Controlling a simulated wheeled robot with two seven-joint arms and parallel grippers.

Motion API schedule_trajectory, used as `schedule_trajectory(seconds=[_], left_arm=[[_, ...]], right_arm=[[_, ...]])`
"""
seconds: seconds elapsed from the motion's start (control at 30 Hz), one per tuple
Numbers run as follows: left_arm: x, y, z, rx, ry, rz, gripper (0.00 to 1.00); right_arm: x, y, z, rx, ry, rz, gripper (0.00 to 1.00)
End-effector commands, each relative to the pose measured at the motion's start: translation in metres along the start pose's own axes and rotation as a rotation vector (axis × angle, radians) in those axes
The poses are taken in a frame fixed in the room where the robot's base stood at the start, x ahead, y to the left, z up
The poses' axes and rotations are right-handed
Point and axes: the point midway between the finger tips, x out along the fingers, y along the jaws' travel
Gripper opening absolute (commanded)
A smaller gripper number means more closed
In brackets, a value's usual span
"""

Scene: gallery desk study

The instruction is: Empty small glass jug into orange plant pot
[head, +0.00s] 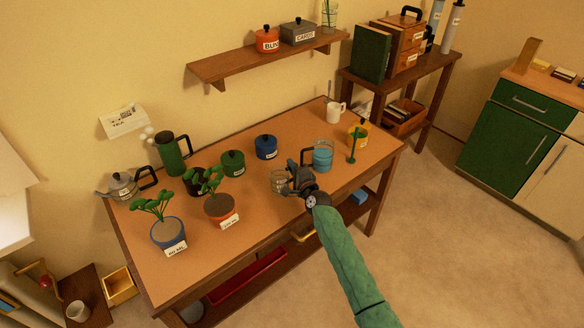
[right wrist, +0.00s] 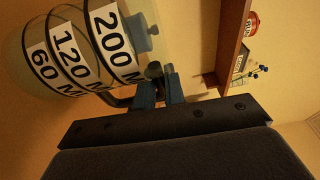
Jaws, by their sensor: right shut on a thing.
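The small glass jug (head: 279,182) is at my right gripper, over the front middle of the desk. It also fills the upper left of the right wrist view (right wrist: 88,48), with dark bands and labels 60, 120 and 200. It looks about upright; its contents are not clear. My right gripper (head: 292,183) is shut on the jug's dark handle, and its blue fingers show in the right wrist view (right wrist: 159,88). The orange plant pot (head: 219,210) holds a green plant and dark soil. It stands on the desk to the left, apart from the jug. My left gripper is not in view.
A larger jug of blue liquid (head: 322,156) stands close right of my gripper. A blue plant pot (head: 168,233) is left of the orange one. Green (head: 232,163) and blue (head: 266,147) lidded pots stand behind. The desk's front (head: 240,245) is clear.

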Motion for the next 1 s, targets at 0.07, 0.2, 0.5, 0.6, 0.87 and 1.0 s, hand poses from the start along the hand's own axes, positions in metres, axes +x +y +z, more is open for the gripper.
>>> schedule_trajectory(seconds=[0.07, 0.2, 0.5, 0.6, 0.87, 1.0], left_arm=[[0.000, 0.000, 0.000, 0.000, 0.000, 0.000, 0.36], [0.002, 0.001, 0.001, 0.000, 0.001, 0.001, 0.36], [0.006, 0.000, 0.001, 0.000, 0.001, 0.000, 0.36], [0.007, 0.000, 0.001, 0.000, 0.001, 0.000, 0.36], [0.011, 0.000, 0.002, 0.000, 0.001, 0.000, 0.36], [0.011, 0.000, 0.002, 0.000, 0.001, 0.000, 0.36]], right_arm=[[0.000, -0.001, 0.000, 0.000, 0.000, -0.001, 0.00], [0.000, 0.001, 0.000, 0.000, 0.000, -0.001, 0.00], [0.000, 0.005, 0.000, 0.000, 0.000, -0.001, 0.00], [0.000, 0.007, 0.000, 0.000, 0.000, -0.001, 0.00], [0.000, 0.011, -0.001, 0.000, 0.000, -0.001, 0.00], [0.000, 0.011, -0.001, 0.000, 0.000, -0.001, 0.23]])
